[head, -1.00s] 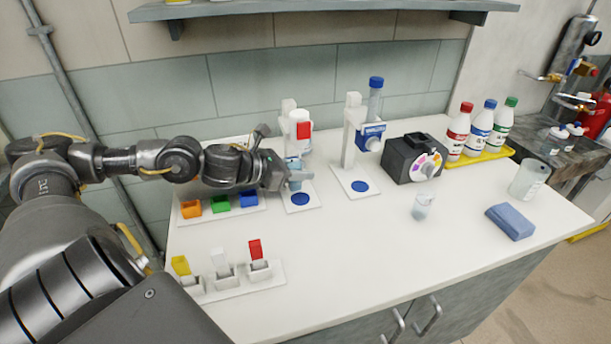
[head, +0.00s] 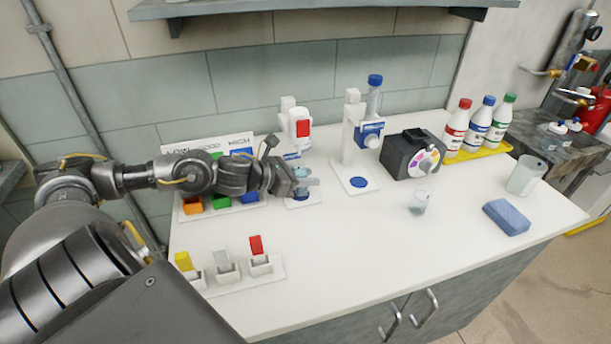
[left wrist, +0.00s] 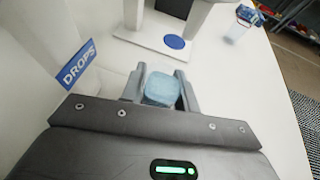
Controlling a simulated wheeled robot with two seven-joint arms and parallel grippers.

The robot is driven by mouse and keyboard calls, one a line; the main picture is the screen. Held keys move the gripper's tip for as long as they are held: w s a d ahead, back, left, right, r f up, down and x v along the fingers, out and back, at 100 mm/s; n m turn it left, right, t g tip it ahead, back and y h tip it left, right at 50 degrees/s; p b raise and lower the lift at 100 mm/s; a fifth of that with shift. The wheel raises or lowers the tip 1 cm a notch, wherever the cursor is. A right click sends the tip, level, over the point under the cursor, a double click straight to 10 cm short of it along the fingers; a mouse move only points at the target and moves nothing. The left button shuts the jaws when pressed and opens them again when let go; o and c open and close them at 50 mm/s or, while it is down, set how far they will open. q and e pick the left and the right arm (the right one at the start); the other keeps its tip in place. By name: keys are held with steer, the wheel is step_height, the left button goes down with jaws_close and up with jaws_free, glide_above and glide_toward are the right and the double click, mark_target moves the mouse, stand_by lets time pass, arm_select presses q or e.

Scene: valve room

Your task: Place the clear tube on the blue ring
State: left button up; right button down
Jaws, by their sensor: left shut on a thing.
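My left gripper (head: 304,183) is shut on the clear, bluish tube (left wrist: 160,89), which shows between its fingers in the left wrist view. In the head view the tube (head: 301,172) is partly hidden by the fingers. The gripper is at the left dispenser stand, in front of its white base (head: 289,203). The blue ring on this base is mostly covered by the gripper and tube, so I cannot tell whether the tube touches it. A second blue ring (head: 358,182) lies bare on the right stand's base; it also shows in the left wrist view (left wrist: 175,41). My right gripper is not in view.
A "DROPS" label (left wrist: 76,65) is close left of the gripper. Coloured bins (head: 221,202) stand left. A dark box with a dial (head: 402,156), a small clear beaker (head: 419,201) and a blue sponge (head: 507,217) are right. The counter's front middle is clear.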

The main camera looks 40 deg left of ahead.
arm_select(q)
steer(key=o, duration=0.6)
steer(key=shift+f, duration=0.1)
steer(key=o, duration=0.5)
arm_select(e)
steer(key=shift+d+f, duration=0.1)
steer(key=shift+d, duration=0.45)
arm_select(q)
steer(key=shift+r, duration=0.2)
steer(key=shift+s+a+f, duration=0.15)
steer(key=shift+a, duration=0.05)
steer(key=b+v, duration=0.1)
steer(key=v, duration=0.2)
steer(key=shift+s, duration=0.35)
steer(key=p+v, duration=0.1)
steer(key=v, duration=0.7)
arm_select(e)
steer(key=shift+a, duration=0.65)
